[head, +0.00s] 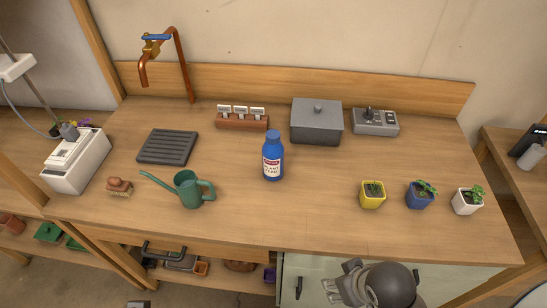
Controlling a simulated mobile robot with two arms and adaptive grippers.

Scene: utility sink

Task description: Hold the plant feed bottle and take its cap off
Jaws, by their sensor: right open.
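The plant feed bottle (272,161) is blue with a white and red label. It stands upright near the middle of the wooden counter. Its blue cap (272,137) is on top. My right gripper (337,284) is at the bottom of the head view, in front of the counter's front edge. It is open, with nothing seen between its fingers, and well apart from the bottle.
A green watering can (188,189) stands left of the bottle. A grey lidded box (316,124) is behind it to the right. Yellow (372,197), blue (418,198) and white (466,204) plant pots line the front right. The counter in front of the bottle is clear.

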